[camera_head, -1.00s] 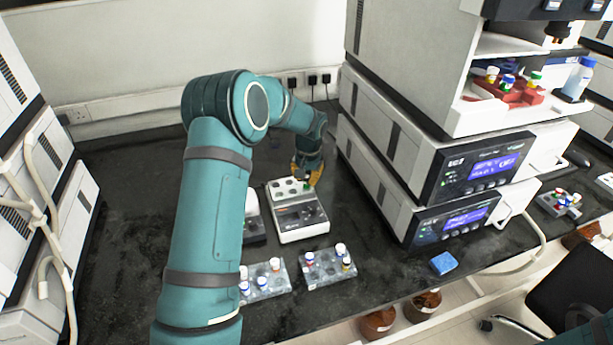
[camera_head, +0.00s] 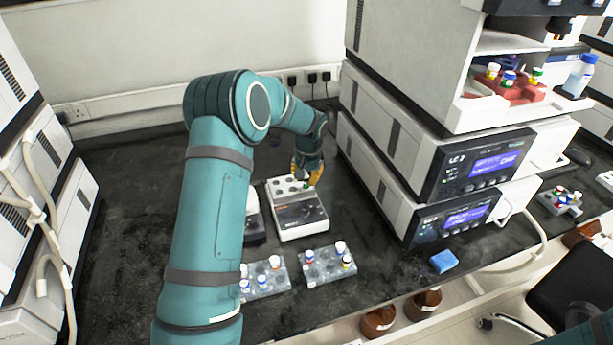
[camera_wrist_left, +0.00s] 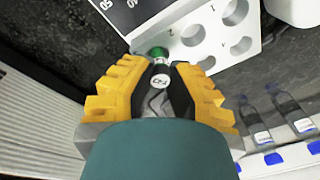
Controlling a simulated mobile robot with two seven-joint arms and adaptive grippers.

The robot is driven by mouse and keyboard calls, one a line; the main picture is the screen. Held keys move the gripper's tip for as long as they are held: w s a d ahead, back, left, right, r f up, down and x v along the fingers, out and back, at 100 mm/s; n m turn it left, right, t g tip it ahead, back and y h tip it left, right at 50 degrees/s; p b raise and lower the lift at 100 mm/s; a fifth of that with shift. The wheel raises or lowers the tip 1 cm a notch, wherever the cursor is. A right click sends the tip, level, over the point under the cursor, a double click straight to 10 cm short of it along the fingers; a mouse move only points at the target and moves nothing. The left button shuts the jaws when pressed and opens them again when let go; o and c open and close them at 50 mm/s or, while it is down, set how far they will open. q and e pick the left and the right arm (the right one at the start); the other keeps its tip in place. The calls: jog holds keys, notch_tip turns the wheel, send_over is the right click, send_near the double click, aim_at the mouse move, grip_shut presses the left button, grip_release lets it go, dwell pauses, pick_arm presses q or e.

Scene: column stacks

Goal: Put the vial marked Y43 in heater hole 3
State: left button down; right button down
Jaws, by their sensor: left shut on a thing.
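My left gripper (camera_head: 307,178) is at the back right corner of the white heater (camera_head: 299,226). In the left wrist view its yellow fingers (camera_wrist_left: 160,95) are shut on a small vial with a green cap (camera_wrist_left: 160,53). The vial's white label (camera_wrist_left: 160,82) seems to read Y43. The cap shows against the edge of the heater's white hole block (camera_wrist_left: 215,35), close to the hole marked 2. Holes marked 1 and 2 can be read there; I cannot make out a 3. Whether the vial's lower end is in a hole is hidden. My right gripper is out of view.
Two grey racks with capped vials (camera_head: 265,282) (camera_head: 328,268) stand in front of the heater. A dark-fronted device (camera_head: 253,222) sits left of it. Stacked instruments (camera_head: 400,170) rise close on the right. A blue block (camera_head: 443,262) lies near the bench's front edge.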

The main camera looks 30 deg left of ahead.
pick_arm(q)
jog(key=shift+f, duration=0.6)
jog(key=c, duration=0.5)
grip_release()
jog(key=shift+r, duration=0.1)
jog(key=shift+r+p, duration=1.75)
jog(key=shift+r, duration=1.2)
